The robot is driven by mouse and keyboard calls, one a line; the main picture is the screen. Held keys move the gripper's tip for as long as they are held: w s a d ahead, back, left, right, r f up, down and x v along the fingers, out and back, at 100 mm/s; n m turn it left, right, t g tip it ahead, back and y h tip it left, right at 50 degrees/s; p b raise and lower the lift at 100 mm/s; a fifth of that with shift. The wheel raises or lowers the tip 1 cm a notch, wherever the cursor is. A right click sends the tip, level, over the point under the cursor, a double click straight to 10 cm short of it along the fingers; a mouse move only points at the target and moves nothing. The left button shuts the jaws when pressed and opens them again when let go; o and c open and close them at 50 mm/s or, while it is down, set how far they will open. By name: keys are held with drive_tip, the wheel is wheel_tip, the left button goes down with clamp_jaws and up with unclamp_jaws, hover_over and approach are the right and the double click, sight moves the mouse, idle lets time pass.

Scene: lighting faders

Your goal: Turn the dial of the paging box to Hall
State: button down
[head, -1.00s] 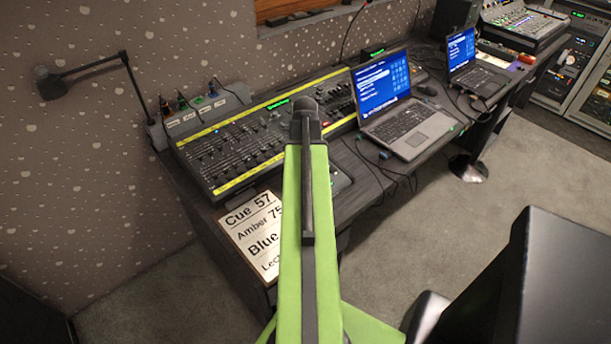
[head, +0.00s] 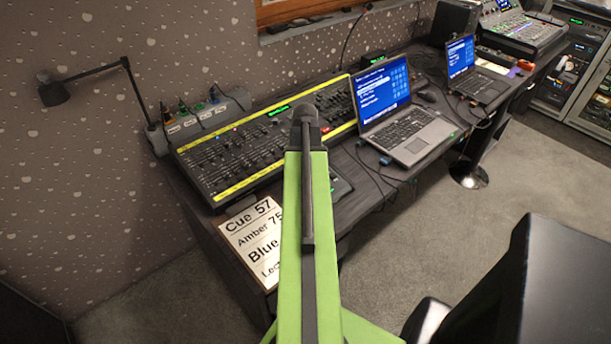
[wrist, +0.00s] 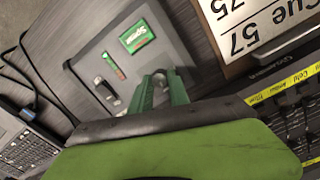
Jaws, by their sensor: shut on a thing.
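The paging box (wrist: 88,67) is a flat grey panel with a small green display (wrist: 138,37) and small dark and green parts, seen in the wrist view. In the head view part of it (head: 341,187) shows just right of my arm. My gripper (wrist: 161,88) is over the edge of the box nearest the sign, its green fingers shut on a small rounded grey piece, which seems to be the dial (wrist: 160,77). The fingers hide most of it. Its pointer and any Hall mark cannot be made out. In the head view my arm hides the gripper.
A fader console (head: 235,150) with yellow strips lies behind my arm. A sign reading Cue 57 (head: 246,232) lies at the desk's near end. A laptop (head: 410,135) and cables stand to the right, with a lamp (head: 55,92) at left.

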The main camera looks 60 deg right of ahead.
drive_tip(key=shift+s+n, duration=0.1)
drive_tip(key=shift+n, duration=0.4)
idle(0.3)
drive_tip(key=n, duration=0.4)
drive_tip(key=shift+a+h, duration=0.15)
drive_tip(key=shift+h, duration=0.25)
drive_tip(key=shift+n, duration=1.8)
drive_tip(key=shift+a+n+h, duration=0.1)
drive_tip(key=shift+n+h, duration=0.2)
drive_tip(key=shift+n, duration=0.9)
drive_tip(key=c, duration=1.3)
unclamp_jaws()
drive_tip(key=shift+o, duration=0.2)
